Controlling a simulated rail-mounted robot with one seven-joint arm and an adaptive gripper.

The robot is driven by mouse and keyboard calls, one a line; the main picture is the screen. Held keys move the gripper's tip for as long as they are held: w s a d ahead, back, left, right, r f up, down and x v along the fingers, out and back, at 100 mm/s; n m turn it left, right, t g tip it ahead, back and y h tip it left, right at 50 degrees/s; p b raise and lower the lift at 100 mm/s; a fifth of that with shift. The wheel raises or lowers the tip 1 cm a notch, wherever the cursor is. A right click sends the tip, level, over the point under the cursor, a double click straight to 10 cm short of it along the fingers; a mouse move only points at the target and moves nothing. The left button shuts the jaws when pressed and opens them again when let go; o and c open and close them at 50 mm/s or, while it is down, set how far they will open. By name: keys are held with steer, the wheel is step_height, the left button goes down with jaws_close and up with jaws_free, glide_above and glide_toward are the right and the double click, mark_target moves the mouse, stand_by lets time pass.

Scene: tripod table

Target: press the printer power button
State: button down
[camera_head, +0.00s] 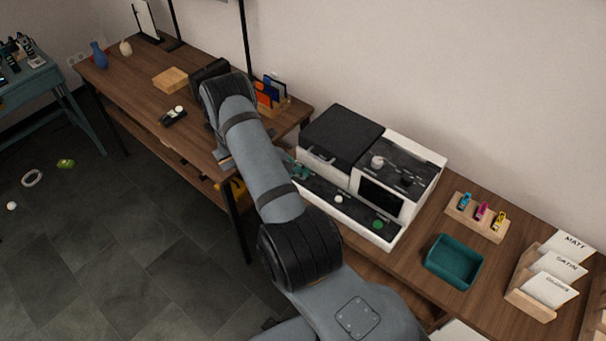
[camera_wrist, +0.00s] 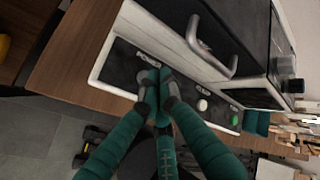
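The white and black printer (camera_head: 345,140) stands on the wooden table. In the wrist view, the white button (camera_wrist: 202,105) and green button (camera_wrist: 234,120) lie to the right of my gripper (camera_wrist: 158,84). The gripper's teal fingers are together with nothing between them, over the left part of the panel; contact cannot be judged. In the head view, my arm hides most of the gripper, with a teal bit (camera_head: 298,170) showing.
Right of the printer are a teal tray (camera_head: 453,262), a wooden cartridge holder (camera_head: 476,216) and a paper rack (camera_head: 541,280). The printer's metal handle (camera_wrist: 205,40) sticks out near the fingers. A card holder (camera_head: 270,101) stands left of the printer.

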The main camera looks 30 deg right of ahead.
step_height(320, 180, up, 6)
steer(key=p, duration=0.5)
stand_by(0.4)
